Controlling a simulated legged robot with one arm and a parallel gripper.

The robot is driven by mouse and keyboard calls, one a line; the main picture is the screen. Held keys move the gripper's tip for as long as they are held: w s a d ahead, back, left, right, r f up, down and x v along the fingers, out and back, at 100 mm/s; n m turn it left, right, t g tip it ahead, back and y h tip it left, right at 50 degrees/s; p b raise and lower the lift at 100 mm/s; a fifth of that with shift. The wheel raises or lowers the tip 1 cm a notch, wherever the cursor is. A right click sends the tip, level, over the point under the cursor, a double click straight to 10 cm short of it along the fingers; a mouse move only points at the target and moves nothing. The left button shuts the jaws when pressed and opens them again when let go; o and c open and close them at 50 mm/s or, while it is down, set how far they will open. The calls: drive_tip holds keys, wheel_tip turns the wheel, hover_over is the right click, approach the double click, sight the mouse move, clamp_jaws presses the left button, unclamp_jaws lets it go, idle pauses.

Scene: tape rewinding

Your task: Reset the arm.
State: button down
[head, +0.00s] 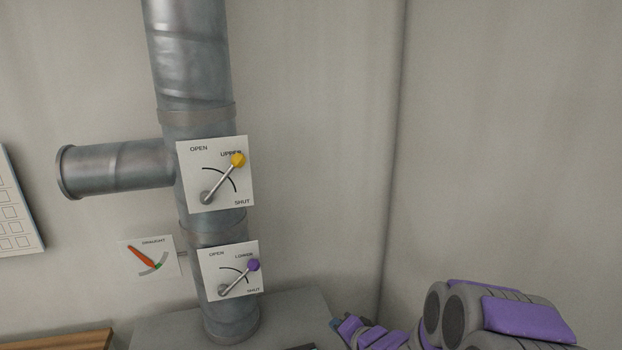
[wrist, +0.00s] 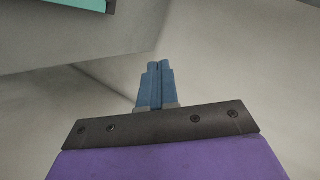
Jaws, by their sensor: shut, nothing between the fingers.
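My gripper (wrist: 158,68) is shut and empty in the wrist view, its two blue fingers together and pointing away from me. In the head view my purple and grey arm is folded low at the bottom right, and the end of my gripper (head: 337,324) shows in front of the corner of the room. It is apart from the pipe and its levers. No tape shows in either view.
A metal pipe (head: 195,70) stands left of centre on a grey block (head: 290,308). It carries an upper plate (head: 236,186) with a yellow-knobbed lever and a lower plate (head: 231,263) with a purple-knobbed one. A draught gauge (head: 150,257) is beside it. The right wall is clear.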

drive_tip(key=s+d+r+n+g+h, duration=0.2)
drive_tip(key=s+d+g, duration=0.1)
drive_tip(key=s, duration=0.5)
drive_tip(key=s+d+r+n+g+h, duration=0.1)
drive_tip(key=s+d+r+g+h, duration=0.15)
drive_tip(key=s, duration=0.55)
drive_tip(key=s+d+r+n+g+h, duration=0.1)
drive_tip(key=s+d+n+g+h, duration=0.2)
drive_tip(key=s, duration=0.5)
drive_tip(key=s+a+r+n+g, duration=0.1)
drive_tip(key=s+r+g, duration=0.1)
drive_tip(key=s, duration=0.6)
drive_tip(key=s+a+r+g+y, duration=0.1)
drive_tip(key=s+a+r+g, duration=0.1)
drive_tip(key=s, duration=0.7)
drive_tip(key=shift+s+n, duration=0.3)
drive_tip(key=shift+n, duration=0.1)
drive_tip(key=shift+a+y, duration=0.2)
drive_tip(key=shift+y, duration=0.05)
drive_tip(key=shift+a, duration=0.3)
